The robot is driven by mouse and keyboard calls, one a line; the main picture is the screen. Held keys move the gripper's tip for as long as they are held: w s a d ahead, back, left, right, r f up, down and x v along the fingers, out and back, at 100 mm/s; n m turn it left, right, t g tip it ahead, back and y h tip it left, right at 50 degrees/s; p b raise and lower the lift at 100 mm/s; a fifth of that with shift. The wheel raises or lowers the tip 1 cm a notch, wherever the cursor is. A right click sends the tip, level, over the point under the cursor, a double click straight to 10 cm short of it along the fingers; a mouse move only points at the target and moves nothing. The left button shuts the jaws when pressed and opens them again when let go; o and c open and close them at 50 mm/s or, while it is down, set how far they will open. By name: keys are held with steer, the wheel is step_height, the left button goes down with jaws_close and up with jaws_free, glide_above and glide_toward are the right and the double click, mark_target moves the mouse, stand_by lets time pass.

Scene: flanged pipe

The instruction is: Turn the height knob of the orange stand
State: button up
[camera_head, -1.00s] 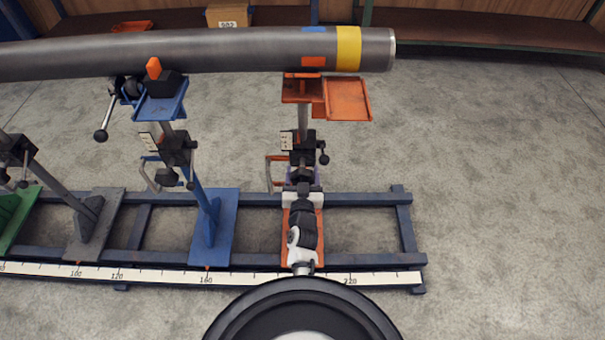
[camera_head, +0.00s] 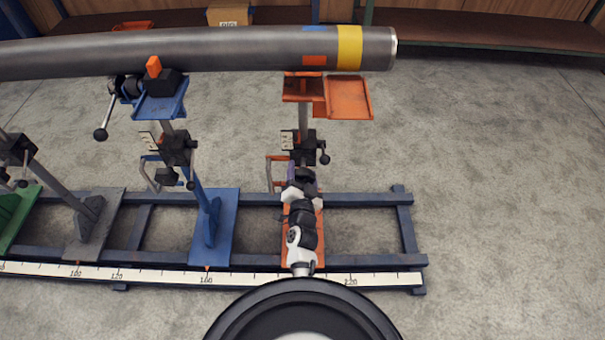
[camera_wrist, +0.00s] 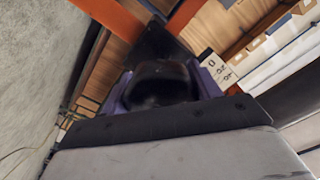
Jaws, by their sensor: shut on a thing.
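The orange stand (camera_head: 303,90) holds a tray-like head under the right end of the pipe. Its black clamp block (camera_head: 302,143) sits on the post, with a small side handle at its right. My gripper (camera_head: 302,172) is just below that block, in front of the stand. In the wrist view, my gripper (camera_wrist: 163,88) has its purple fingers on both sides of a dark rounded knob (camera_wrist: 160,78) and is shut on it. My wrist and fingers hide the knob in the head view.
A steel pipe (camera_head: 200,51) with a yellow band spans the stands. A blue stand (camera_head: 212,225) is at the left, with a lever and handles. The blue floor rail (camera_head: 404,222) ends right of the orange stand. Open floor lies to the right.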

steer(key=shift+m, duration=0.3)
steer(key=o, duration=1)
